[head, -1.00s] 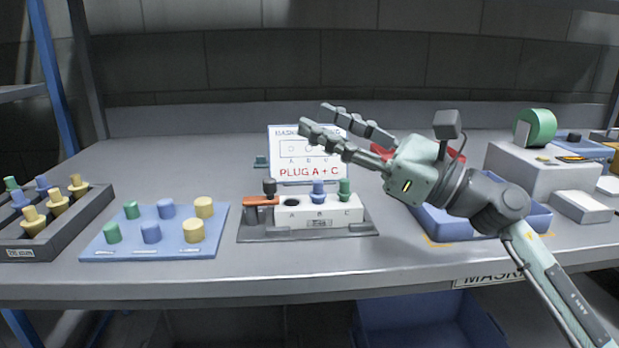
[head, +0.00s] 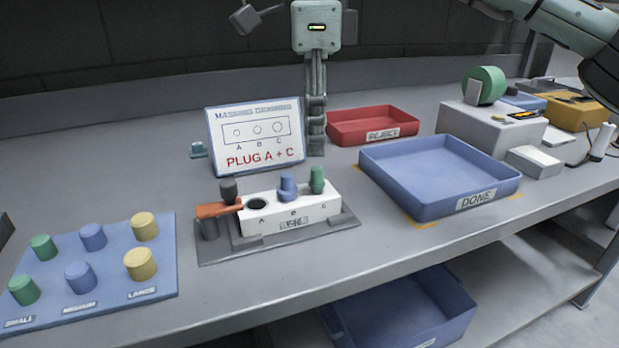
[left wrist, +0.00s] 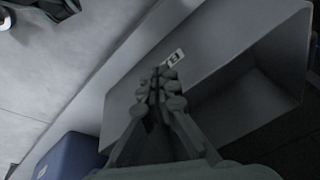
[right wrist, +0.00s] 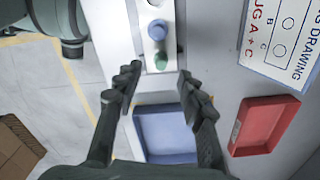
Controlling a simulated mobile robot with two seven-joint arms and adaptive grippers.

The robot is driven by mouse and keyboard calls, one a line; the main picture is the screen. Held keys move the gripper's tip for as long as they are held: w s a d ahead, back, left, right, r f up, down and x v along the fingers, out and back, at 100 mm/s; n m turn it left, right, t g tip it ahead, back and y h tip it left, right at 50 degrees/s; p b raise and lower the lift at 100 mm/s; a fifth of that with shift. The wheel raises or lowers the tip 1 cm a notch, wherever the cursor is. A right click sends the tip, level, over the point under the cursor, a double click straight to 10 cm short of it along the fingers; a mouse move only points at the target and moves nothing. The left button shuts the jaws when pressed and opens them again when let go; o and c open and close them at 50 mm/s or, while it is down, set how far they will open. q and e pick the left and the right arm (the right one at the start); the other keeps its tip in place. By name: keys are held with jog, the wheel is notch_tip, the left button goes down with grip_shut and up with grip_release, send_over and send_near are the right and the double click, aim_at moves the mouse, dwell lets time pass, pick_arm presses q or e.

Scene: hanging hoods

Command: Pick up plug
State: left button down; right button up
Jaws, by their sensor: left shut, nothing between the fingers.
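A white block (head: 290,211) holds a blue plug (head: 287,187) at B and a green plug (head: 317,179) at C; hole A is empty. Both plugs also show in the right wrist view, blue (right wrist: 158,30) and green (right wrist: 161,60). Small green, medium blue and large yellow plugs (head: 145,226) stand on a blue mat (head: 115,269) at the left. My right gripper (head: 316,150) points down behind the block, beside the sign, its fingers apart and empty in the right wrist view. My left gripper (left wrist: 158,82) is shut and empty, seen only in its wrist view.
A sign (head: 254,139) reading PLUG A + C stands behind the block. An orange clamp (head: 218,209) with a dark knob is at the block's left end. A red REJECT tray (head: 373,137) and a blue DONE tray (head: 440,205) lie right. Bare bench lies in front of the block.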

aim_at(316, 168)
jog(key=f, duration=0.7)
jog(key=shift+w+d+p, duration=0.15)
jog(key=shift+d+p, duration=0.1)
jog(key=shift+p, duration=0.05)
jog(key=shift+c, duration=0.5)
jog(key=c, duration=0.7)
